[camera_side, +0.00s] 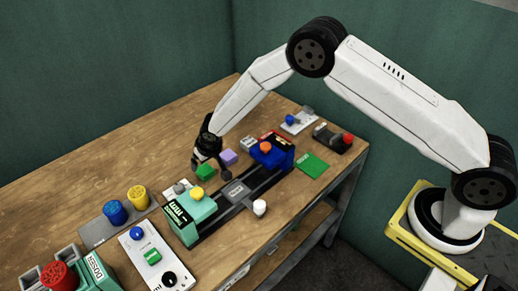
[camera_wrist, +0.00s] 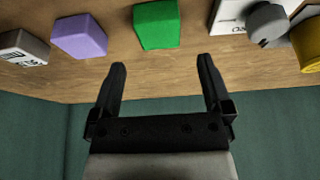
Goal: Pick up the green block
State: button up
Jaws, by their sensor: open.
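The green block (camera_side: 206,172) sits on the wooden table, just below my gripper (camera_side: 211,172) in the side view. In the wrist view the green block (camera_wrist: 157,25) lies at the top, beyond my fingertips and roughly centred between them. My gripper (camera_wrist: 162,65) is open with nothing between its two black fingers. In the side view one finger partly overlaps the block's area, and I cannot tell whether it touches.
A purple block (camera_side: 228,157) and a grey block with a label (camera_wrist: 22,47) stand beside the green one. A press with a teal end (camera_side: 190,220) and a blue end (camera_side: 272,155) stands in front. A flat green square (camera_side: 313,165) lies right. Open wood extends left.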

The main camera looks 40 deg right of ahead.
aim_at(203, 168)
jog(key=shift+f, duration=0.15)
jog(key=shift+x, duration=2.5)
jog(key=shift+w, duration=0.1)
jog(key=c, duration=1.2)
jog(key=shift+r, duration=0.8)
jog(key=s+d+r, duration=0.2)
jog(key=s+r, duration=0.9)
jog(key=s, duration=0.2)
jog(key=shift+s+d+r, duration=0.3)
jog(key=shift+s+d, duration=0.05)
jog(key=shift+d, duration=0.05)
